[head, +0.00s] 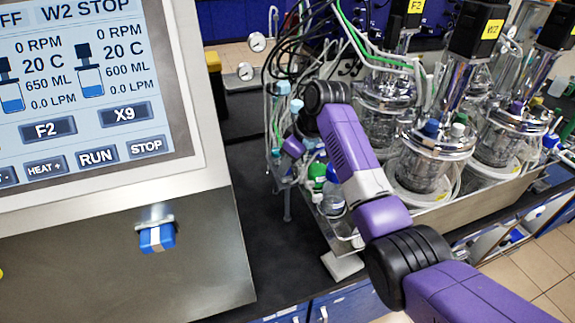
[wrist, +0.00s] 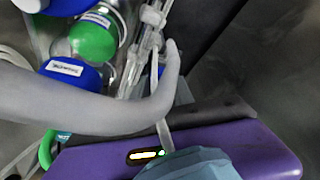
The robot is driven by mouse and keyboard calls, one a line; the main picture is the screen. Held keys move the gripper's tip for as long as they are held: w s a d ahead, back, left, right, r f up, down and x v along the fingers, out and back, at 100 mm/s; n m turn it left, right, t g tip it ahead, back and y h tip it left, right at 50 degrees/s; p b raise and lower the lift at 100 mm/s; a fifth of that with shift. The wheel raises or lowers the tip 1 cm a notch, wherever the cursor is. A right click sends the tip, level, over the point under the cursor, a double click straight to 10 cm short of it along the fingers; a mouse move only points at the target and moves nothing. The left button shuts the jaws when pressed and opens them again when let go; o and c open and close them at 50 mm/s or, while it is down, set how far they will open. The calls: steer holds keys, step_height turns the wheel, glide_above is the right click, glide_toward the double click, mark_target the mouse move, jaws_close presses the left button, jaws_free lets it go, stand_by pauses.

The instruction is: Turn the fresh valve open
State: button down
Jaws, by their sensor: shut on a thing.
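My gripper (head: 288,150) is at the left end of the bioreactor stand, among tubes and light-blue fittings. Its purple body also fills the lower part of the wrist view (wrist: 245,150). A pale-blue faceted part (wrist: 195,164), which looks like a valve handle, sits against it at the bottom of that view. My gripper is shut on this part, though the fingertips are mostly hidden. Light-blue fittings (head: 296,105) stand just above my gripper in the head view. I see no readable label marking the fresh valve, and cannot tell how far the handle is turned.
A thick grey tube (wrist: 90,112) crosses close in front of the wrist camera. Bottles with green (wrist: 93,40) and blue (wrist: 72,74) caps stand behind it. Glass reactors (head: 430,160) stand right of my arm. A control console (head: 90,240) is at the left, with dark bench between.

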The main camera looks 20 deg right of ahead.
steer(key=n+b, duration=0.1)
steer(key=n, duration=0.1)
steer(key=n+g+y+b, duration=0.1)
steer(key=n, duration=0.1)
steer(key=shift+w+d+f, duration=0.1)
steer(key=shift+w+d, duration=0.05)
steer(key=shift+n+g+b, duration=0.4)
steer(key=shift+n+b, duration=0.3)
steer(key=shift+n, duration=0.2)
steer(key=c, duration=1.1)
jaws_free()
steer(key=b+v, duration=0.2)
steer(key=v, duration=0.6)
steer(key=shift+d+f, duration=0.1)
